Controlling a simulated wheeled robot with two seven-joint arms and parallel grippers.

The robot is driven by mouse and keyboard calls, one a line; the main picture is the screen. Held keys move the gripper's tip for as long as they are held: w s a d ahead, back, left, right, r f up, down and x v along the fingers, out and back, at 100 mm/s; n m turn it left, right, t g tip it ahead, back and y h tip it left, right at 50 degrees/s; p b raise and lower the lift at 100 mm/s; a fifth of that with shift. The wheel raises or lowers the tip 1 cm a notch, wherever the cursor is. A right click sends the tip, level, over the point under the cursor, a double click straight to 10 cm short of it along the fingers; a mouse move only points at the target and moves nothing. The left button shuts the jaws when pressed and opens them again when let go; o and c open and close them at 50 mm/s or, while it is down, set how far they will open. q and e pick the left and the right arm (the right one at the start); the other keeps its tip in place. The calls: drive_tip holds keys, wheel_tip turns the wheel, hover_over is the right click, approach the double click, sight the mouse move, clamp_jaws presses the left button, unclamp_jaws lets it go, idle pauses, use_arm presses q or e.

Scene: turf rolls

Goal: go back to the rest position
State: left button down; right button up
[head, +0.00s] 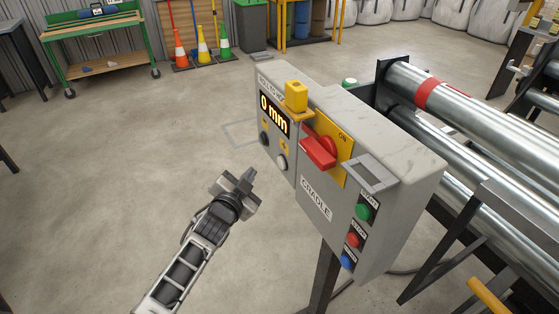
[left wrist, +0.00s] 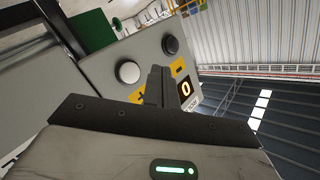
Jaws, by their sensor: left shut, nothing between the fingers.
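My left gripper (head: 238,187) is in front of and to the left of a grey control box (head: 385,150) in the head view. Its fingers are shut with nothing between them, and it stands apart from the box. In the left wrist view the shut fingers (left wrist: 157,88) point toward the box face, with a white button (left wrist: 128,72), a black button (left wrist: 170,45) and part of the display (left wrist: 186,90) beyond them. The box display (head: 273,114) reads 0 mm in the head view. My right gripper is not in view.
The box carries a red rotary switch (head: 318,150), a yellow part (head: 296,95) on top and green, red and blue buttons. Steel rollers (head: 470,120) lie to the right. A green workbench (head: 95,45) and cones (head: 203,50) stand far back. The floor at left is clear.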

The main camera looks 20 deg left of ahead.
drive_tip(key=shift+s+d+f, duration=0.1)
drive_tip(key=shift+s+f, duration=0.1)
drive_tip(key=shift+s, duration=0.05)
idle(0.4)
use_arm(q)
drive_tip(key=s+d+f+n+g+h, duration=0.1)
drive_tip(key=s+d+f+g, duration=0.1)
drive_tip(key=s, duration=0.6)
drive_tip(key=s+d+f+n+g+h, duration=0.1)
drive_tip(key=s+d+f+g, duration=0.1)
drive_tip(key=s+d+f, duration=0.2)
drive_tip(key=s+d+f+n+g+h, duration=0.1)
drive_tip(key=s+d, duration=0.5)
drive_tip(key=s, duration=0.6)
wheel_tip(320, 180, down, 3)
drive_tip(key=shift+s+d+r+n+g+h, duration=0.15)
drive_tip(key=shift+s+d+n+g+h, duration=0.2)
drive_tip(key=shift+n+g, duration=0.2)
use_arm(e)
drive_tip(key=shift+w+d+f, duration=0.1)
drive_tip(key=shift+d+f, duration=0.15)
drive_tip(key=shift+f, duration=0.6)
use_arm(q)
drive_tip(key=shift+d, duration=0.15)
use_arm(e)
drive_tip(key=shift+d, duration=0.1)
